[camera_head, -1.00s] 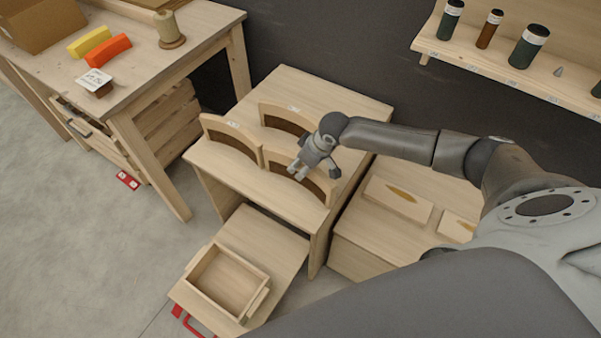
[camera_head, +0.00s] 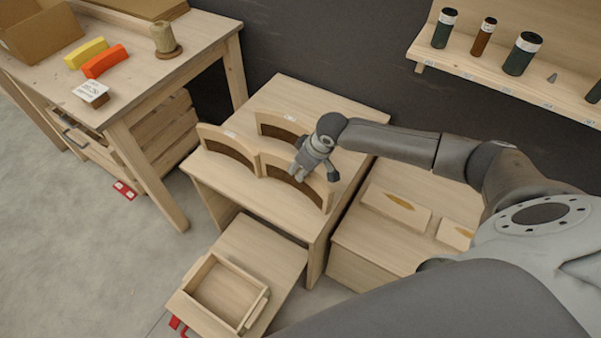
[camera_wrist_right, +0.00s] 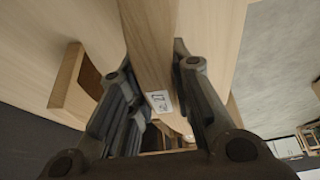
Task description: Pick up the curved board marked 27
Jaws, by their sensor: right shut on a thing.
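My right gripper (camera_head: 314,174) is over the front right curved board (camera_head: 324,194) on the small wooden table. It is shut on the top edge of this light wood board, which stands upright and seems to rest on the table. The right wrist view shows the board (camera_wrist_right: 150,45) between both fingers (camera_wrist_right: 153,58). A small white label (camera_wrist_right: 158,102) is on its edge; its number looks like 27 but is hard to read. Two similar boards stand near: one at left (camera_head: 226,140) and one behind (camera_head: 283,125). My left gripper is not in view.
The left board's end is close to the held one. A lower table at right bears flat wooden blocks (camera_head: 396,207). An open wooden tray (camera_head: 262,300) lies on a low surface in front. A workbench (camera_head: 190,60) stands at left, and a shelf with bottles (camera_head: 520,85) is at upper right.

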